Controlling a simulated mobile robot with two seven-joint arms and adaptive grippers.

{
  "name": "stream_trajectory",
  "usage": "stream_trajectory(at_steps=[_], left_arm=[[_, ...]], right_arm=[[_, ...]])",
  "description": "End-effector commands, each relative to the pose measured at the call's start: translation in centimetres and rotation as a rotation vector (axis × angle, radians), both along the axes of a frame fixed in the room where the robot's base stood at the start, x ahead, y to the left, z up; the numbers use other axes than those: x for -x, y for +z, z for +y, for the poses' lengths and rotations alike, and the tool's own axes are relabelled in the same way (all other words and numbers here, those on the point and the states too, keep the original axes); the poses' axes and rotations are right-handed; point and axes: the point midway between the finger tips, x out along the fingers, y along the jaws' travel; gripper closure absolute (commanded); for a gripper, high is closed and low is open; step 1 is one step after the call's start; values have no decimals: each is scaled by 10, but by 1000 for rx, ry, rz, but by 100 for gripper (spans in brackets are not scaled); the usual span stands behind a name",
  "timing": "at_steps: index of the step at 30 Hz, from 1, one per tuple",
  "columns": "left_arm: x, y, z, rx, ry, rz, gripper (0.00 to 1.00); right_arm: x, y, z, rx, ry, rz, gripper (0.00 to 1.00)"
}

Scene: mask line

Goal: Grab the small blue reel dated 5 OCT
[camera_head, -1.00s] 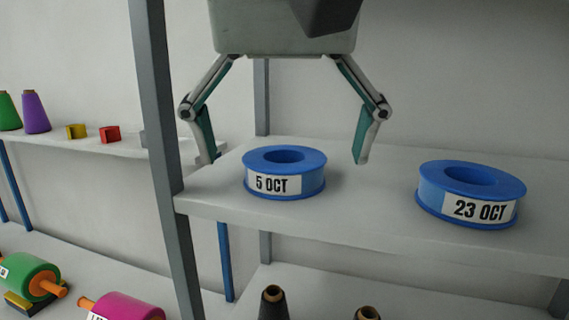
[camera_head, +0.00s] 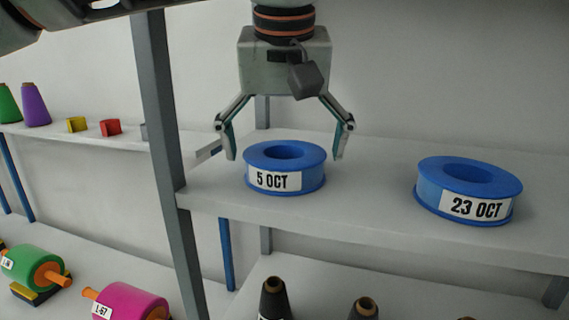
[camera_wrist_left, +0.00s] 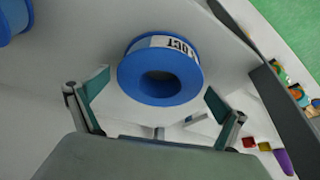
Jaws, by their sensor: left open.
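The small blue reel labelled 5 OCT (camera_head: 285,168) lies flat on the upper grey shelf (camera_head: 365,205) in the head view. Its label faces the front. My left gripper (camera_head: 285,157) is open, with its fingers spread on either side of the reel, slightly behind and above it. In the left wrist view the reel (camera_wrist_left: 160,75) sits ahead of and between the open fingers (camera_wrist_left: 152,98), which do not appear to touch it. My right gripper is not in view.
A second blue reel labelled 23 OCT (camera_head: 468,190) lies to the right, with clear shelf between. A grey shelf post (camera_head: 165,130) stands to the left. Dark cones (camera_head: 273,298) stand on the lower shelf. Green (camera_head: 35,268) and magenta (camera_head: 128,303) rolls lie at lower left.

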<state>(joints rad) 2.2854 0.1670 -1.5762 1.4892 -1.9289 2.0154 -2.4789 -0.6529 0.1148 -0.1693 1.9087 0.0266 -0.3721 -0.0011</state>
Motion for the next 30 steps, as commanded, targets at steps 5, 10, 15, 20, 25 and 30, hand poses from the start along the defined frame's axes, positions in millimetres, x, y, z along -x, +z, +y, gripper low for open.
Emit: stream_trajectory(at_steps=[5,10,15,20,25,30], left_arm=[[-2,-6,0,1,-1,-2,0],[-2,-6,0,0,0,-2,5],[-2,-6,0,0,0,-1,43],[-2,-6,0,0,0,-2,43],[-2,-5,0,0,0,-2,43],[-3,4,0,0,1,-2,43]], right_arm=[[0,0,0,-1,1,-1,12],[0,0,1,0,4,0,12],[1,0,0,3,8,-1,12],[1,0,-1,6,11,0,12],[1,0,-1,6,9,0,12],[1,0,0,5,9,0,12]])
